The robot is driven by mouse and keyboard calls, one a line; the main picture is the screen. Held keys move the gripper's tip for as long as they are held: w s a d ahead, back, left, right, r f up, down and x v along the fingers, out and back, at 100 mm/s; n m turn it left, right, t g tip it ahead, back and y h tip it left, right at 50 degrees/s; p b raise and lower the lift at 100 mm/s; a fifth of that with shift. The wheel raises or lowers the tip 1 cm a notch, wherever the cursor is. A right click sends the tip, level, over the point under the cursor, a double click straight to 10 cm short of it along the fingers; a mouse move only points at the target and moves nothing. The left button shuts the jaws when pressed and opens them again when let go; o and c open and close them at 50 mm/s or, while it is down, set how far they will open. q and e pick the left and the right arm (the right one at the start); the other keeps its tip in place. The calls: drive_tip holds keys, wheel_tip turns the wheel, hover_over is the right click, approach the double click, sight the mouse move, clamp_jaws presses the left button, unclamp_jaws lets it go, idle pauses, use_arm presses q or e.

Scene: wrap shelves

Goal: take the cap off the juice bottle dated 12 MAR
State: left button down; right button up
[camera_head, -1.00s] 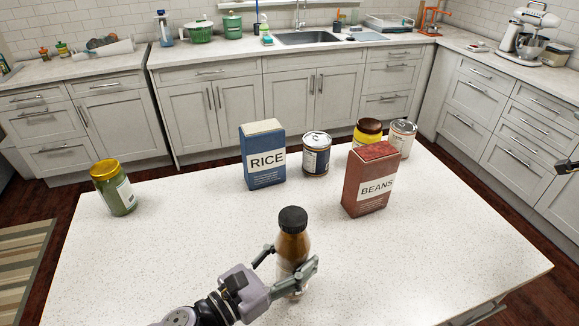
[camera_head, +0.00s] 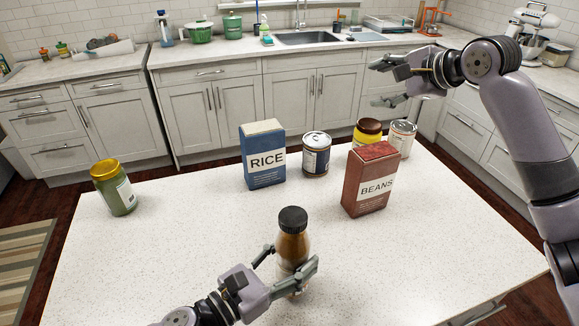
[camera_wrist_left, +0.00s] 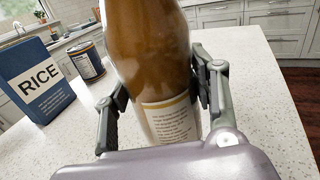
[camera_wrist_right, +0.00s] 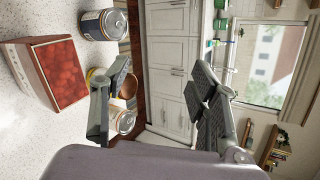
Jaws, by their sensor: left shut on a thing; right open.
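A brown juice bottle (camera_head: 292,245) with a black cap (camera_head: 293,219) stands upright on the island counter. My left gripper (camera_head: 291,277) is shut around the lower part of the bottle, with a finger on each side. In the left wrist view the bottle (camera_wrist_left: 150,60) fills the middle, and part of a label with small text shows; I cannot read a date on it. The cap is out of that view. My right gripper (camera_head: 378,83) is open and empty, raised above the far right part of the counter. Its open fingers show in the right wrist view (camera_wrist_right: 160,105).
A blue RICE box (camera_head: 262,155), a dark can (camera_head: 316,155), a yellow jar (camera_head: 367,131), a white can (camera_head: 402,138) and a red BEANS box (camera_head: 370,180) stand behind the bottle. A green jar (camera_head: 115,188) stands at left. The counter (camera_head: 180,245) around the bottle is clear.

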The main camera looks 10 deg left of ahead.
drive_tip(key=s+a+r+n+g, duration=0.15)
drive_tip(key=s+a+g, duration=0.25)
drive_tip(key=s+a, duration=0.55)
drive_tip(key=g+h, duration=0.5)
drive_tip(key=h, duration=0.2)
hover_over(290, 215)
drive_tip(key=f, duration=0.3)
drive_tip(key=shift+w+a+f+n, duration=0.25)
drive_tip(key=shift+w+a+f, duration=0.1)
drive_tip(key=shift+w+f, duration=0.05)
drive_tip(key=shift+s+d+f, duration=0.1)
drive_tip(key=shift+s+d, duration=0.1)
drive_tip(key=shift+s, duration=0.1)
drive_tip(key=shift+s+d+f+h, duration=0.1)
drive_tip(key=shift+d+f+h, duration=0.05)
drive_tip(key=shift+f+h, duration=0.15)
wheel_tip(290, 215, down, 7)
drive_tip(key=shift+f, duration=0.2)
